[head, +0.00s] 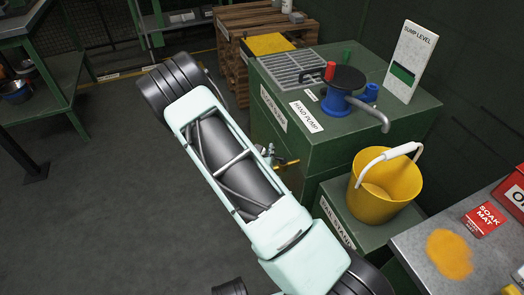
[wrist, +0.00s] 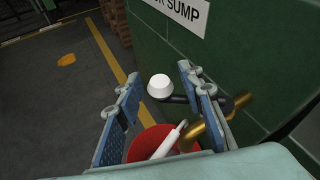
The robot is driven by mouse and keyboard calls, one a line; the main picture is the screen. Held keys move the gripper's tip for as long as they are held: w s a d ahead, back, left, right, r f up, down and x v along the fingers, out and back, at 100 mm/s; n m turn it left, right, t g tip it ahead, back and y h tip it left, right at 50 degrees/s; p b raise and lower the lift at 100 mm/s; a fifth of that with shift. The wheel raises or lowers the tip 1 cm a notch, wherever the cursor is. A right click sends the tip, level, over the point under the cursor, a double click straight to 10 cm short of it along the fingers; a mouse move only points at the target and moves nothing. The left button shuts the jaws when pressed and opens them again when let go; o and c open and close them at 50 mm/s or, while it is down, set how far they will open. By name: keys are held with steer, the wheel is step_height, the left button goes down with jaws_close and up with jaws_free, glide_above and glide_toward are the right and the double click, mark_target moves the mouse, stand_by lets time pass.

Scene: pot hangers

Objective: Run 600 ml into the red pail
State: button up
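In the wrist view the red pail (wrist: 143,143) is below my gripper, partly hidden by it, with a white handle bar (wrist: 168,143) across it. A brass tap (wrist: 212,128) comes from the green cabinet; a dark lever (wrist: 181,100) with a white knob (wrist: 160,87) is by it. My gripper (wrist: 158,75) is open, its blue fingers on either side of the knob in the picture; I see no contact. In the head view the brass tap (head: 288,163) shows beside my arm, which hides the red pail. The pail's contents are not visible.
The green cabinet (head: 345,140) carries a hand pump (head: 340,92), a grate (head: 292,68) and a sump level board (head: 407,62). A yellow pail (head: 385,190) stands on a stand right of my arm. A grey bench (head: 455,250) is at lower right.

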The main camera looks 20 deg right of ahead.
steer(key=v, duration=1.2)
